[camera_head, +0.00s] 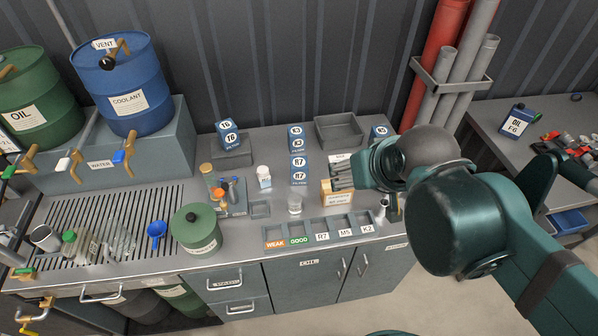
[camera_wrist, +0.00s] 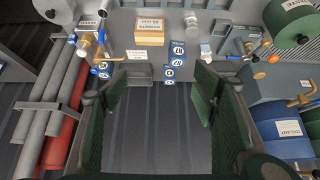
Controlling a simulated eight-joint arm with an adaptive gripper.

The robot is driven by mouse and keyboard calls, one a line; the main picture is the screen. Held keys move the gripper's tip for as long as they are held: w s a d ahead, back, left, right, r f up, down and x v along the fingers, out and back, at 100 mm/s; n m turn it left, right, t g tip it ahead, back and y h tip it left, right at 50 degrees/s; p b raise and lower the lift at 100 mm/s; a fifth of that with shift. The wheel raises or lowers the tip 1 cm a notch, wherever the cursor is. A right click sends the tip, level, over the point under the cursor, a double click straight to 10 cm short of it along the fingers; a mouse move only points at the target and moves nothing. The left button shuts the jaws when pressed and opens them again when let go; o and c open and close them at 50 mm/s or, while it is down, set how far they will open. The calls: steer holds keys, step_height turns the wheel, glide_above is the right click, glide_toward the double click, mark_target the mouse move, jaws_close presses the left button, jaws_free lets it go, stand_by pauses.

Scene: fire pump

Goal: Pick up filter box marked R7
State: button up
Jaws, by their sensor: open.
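The filter box marked R7 (camera_head: 299,169) is blue and white and stands upright on the bench, in front of a similar box marked K3 (camera_head: 297,137). In the wrist view the picture is turned over; the R7 box (camera_wrist: 178,50) seems to be the upper of two stacked-looking blue boxes, its mark hard to read, with the K3 box (camera_wrist: 170,74) below it. My gripper (camera_head: 342,175) is to the right of the R7 box, apart from it. In the wrist view my gripper (camera_wrist: 150,108) has its fingers wide apart with nothing between the tips.
A cardboard box (camera_head: 337,193) stands under my gripper. A labelled divided tray (camera_head: 318,229) lies in front. A T6 box (camera_head: 228,132) is back left, a white jar (camera_head: 264,176) left of R7, an empty grey bin (camera_head: 338,131) behind. Another blue box (camera_head: 380,132) stands back right.

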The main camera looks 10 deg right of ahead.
steer(key=shift+w, duration=0.1)
steer(key=n+g+b, duration=0.3)
steer(key=n+g, duration=0.3)
steer(key=n, duration=0.7)
glide_above(299, 162)
steer(key=s+d, duration=0.2)
steer(key=s, duration=0.4)
step_height(299, 162, down, 16)
steer(key=w+f+n, duration=0.1)
steer(key=w+f, duration=0.1)
steer(key=f, duration=0.1)
steer(key=w+a+f+n, duration=0.1)
steer(key=f, duration=0.3)
steer(key=w+f+n+g, duration=0.1)
steer(key=w+f, duration=0.1)
steer(key=f, duration=0.1)
steer(key=shift+w+a+f+b, duration=0.3)
steer(key=shift+a+f, duration=0.05)
steer(key=shift+a, duration=0.05)
steer(key=shift+w+a+f+n, duration=0.1)
steer(key=shift+w+f+n, duration=0.2)
steer(key=shift+f, duration=0.4)
steer(key=shift+s, duration=0.1)
steer(key=shift+f, duration=1.25)
